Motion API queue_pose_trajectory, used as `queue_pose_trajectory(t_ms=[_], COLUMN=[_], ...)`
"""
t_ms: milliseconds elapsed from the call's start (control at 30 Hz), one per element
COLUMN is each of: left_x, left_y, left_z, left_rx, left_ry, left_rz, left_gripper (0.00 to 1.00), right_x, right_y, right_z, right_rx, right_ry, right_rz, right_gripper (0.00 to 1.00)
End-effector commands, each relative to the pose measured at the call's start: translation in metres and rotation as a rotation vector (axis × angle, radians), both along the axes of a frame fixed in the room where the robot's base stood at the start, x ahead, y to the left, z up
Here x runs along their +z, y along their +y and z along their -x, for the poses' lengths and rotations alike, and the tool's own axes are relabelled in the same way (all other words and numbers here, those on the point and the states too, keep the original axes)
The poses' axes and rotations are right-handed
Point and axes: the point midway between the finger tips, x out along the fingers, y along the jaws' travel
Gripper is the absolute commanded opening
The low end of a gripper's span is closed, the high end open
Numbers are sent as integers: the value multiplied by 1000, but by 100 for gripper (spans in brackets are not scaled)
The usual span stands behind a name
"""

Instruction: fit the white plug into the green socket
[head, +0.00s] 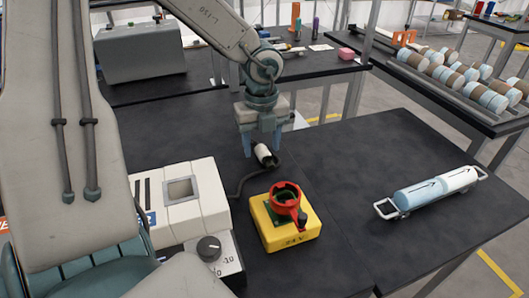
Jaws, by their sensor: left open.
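The white plug (262,151) has a dark end and a dark cable that runs down toward the white-and-grey box. My left gripper (262,146) points down over the plug with its blue-grey fingers apart, one on each side of it in this view. I cannot tell whether a finger touches the plug. The green socket (272,212) sits on top of a yellow box (290,238), partly hidden by a red ring and lever (287,197). The box stands on the dark table, below the gripper in the picture. My right gripper is not in view.
A white-and-grey box with a black knob (209,248) stands left of the yellow box. The table between is clear. Another table (446,87) with several cylinders is at the back right.

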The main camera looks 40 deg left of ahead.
Motion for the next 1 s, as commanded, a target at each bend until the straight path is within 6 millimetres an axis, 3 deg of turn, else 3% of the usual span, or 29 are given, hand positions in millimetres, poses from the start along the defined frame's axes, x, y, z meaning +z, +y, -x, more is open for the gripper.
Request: queue_pose_trajectory(t_ms=[100,333,500,600,1000], left_x=[-9,-9,-9,-9,1], left_y=[0,0,0,0,0], left_z=[0,0,0,0,0], left_rx=[0,0,0,0,0], left_ry=[-1,-1,-1,-1,-3], left_rz=[0,0,0,0,-1], left_gripper=[52,50,17,3,3], right_x=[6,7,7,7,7], right_y=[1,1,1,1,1], right_z=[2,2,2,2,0], right_rx=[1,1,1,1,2], right_ry=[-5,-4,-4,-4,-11], right_rz=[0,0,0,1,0], right_gripper=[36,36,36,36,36])
